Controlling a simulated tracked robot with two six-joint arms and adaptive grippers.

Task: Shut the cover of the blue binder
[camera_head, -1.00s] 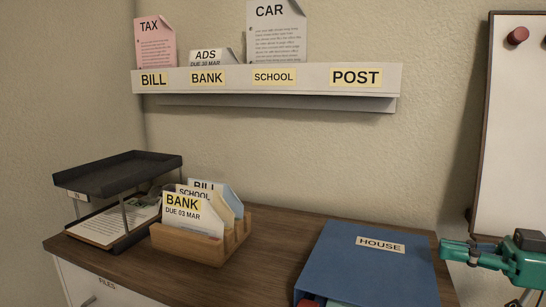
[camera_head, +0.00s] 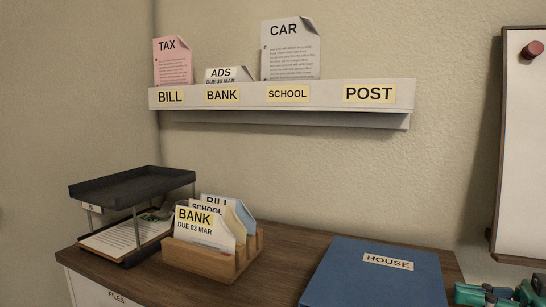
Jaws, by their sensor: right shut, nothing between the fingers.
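The blue binder (camera_head: 375,280) lies on the wooden desk at the lower right, its cover face up with a HOUSE label on it. The cover looks flat or nearly flat over the binder. Its near edge is cut off by the frame, so I cannot tell whether it is fully down. My right gripper (camera_head: 462,294), teal and dark, shows at the bottom right corner, just right of the binder. It is shut and empty, and partly cut off by the frame. My left gripper is not in view.
A wooden letter holder (camera_head: 208,262) with several labelled envelopes stands left of the binder. A black two-level tray (camera_head: 132,187) stands farther left. A wall rack (camera_head: 280,96) holds papers above the desk, and a whiteboard (camera_head: 525,150) hangs at the right.

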